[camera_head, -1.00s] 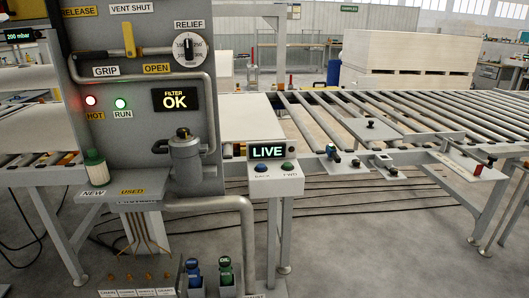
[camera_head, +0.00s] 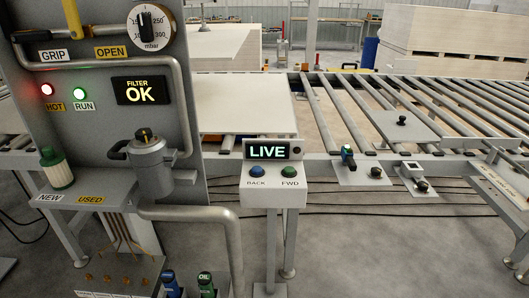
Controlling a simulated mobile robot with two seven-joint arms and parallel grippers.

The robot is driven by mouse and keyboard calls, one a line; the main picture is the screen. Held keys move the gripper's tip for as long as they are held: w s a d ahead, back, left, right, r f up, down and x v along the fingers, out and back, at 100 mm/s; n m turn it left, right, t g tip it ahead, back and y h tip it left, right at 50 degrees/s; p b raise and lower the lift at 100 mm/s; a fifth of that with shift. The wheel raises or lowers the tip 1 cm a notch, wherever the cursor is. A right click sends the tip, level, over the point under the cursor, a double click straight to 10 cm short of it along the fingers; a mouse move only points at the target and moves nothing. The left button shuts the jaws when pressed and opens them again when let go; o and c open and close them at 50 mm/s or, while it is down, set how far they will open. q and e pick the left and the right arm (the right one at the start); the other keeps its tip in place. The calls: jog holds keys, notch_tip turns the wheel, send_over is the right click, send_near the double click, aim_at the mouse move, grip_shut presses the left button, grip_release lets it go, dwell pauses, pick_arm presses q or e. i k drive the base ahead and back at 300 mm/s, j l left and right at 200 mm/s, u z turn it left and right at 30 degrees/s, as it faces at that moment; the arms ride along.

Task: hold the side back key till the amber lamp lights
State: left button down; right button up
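The small key pedestal (camera_head: 272,188) stands in the middle of the view. On its top are a blue key (camera_head: 257,171) labelled BACK and a green key (camera_head: 288,171) labelled FWD. Behind the keys a display (camera_head: 266,151) reads LIVE in light green letters. A small dark round spot (camera_head: 296,151) sits at the right of the display, and I cannot tell if it is a lamp. I see no lit amber lamp. Neither of my grippers is in view, and nothing touches the keys.
A grey panel (camera_head: 70,130) with gauge, red HOT lamp (camera_head: 47,90) and green RUN lamp (camera_head: 79,94) stands at left. A pale board (camera_head: 245,100) lies on the roller table behind.

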aim_at(257, 170)
jog(key=i+l+u, duration=0.15)
jog(key=i+l, duration=0.55)
jog(key=i+l+u, duration=0.15)
jog(key=i+l, duration=0.5)
jog(key=l, duration=0.2)
